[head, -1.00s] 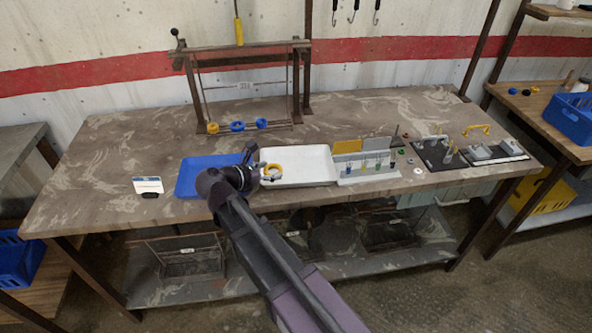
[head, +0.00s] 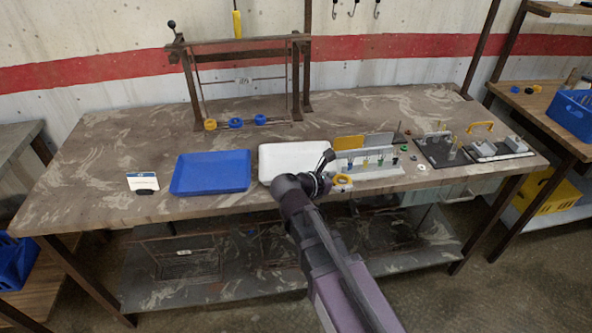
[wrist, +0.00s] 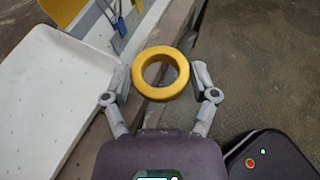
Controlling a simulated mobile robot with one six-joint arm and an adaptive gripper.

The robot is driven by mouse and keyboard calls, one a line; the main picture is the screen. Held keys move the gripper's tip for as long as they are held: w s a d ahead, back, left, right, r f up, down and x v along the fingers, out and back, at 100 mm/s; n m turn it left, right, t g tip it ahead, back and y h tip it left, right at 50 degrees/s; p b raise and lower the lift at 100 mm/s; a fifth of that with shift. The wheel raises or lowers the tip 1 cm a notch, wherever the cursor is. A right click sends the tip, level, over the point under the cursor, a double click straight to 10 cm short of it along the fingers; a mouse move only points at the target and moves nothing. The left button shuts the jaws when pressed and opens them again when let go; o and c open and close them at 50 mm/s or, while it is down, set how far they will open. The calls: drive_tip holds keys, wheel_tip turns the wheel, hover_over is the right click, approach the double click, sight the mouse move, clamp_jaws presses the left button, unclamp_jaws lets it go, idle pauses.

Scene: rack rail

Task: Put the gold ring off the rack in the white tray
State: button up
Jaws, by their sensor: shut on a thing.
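My gripper (wrist: 161,78) is shut on a gold ring (wrist: 160,94), with one finger on each side of it. The ring also shows in the head view (head: 342,187), at the front of the table, right of the white tray's front right corner. The white tray (head: 292,158) lies flat and its visible part is empty; my arm hides its front right part. It fills the left of the wrist view (wrist: 48,100), and the ring is outside it, over the table edge. Another gold ring (head: 210,125) is on the rack (head: 186,85), low at its left end.
Two blue rings (head: 235,123) are on the rack beside the gold one. An empty blue tray (head: 212,188) lies left of the white tray. A stand with small coloured items (head: 368,172) is close right of the ring. A small card (head: 142,181) stands at left.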

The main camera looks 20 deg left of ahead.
drive_tip(key=shift+d+f, duration=0.1)
drive_tip(key=shift+d, duration=0.1)
drive_tip(key=b, duration=0.2)
hover_over(308, 167)
drive_tip(key=shift+d+f, duration=0.1)
drive_tip(key=shift+f, duration=0.65)
drive_tip(key=shift+f, duration=0.1)
drive_tip(key=shift+f+b, duration=1.5)
drive_tip(key=shift+f, duration=0.15)
drive_tip(key=shift+f, duration=0.1)
drive_tip(key=o, duration=1)
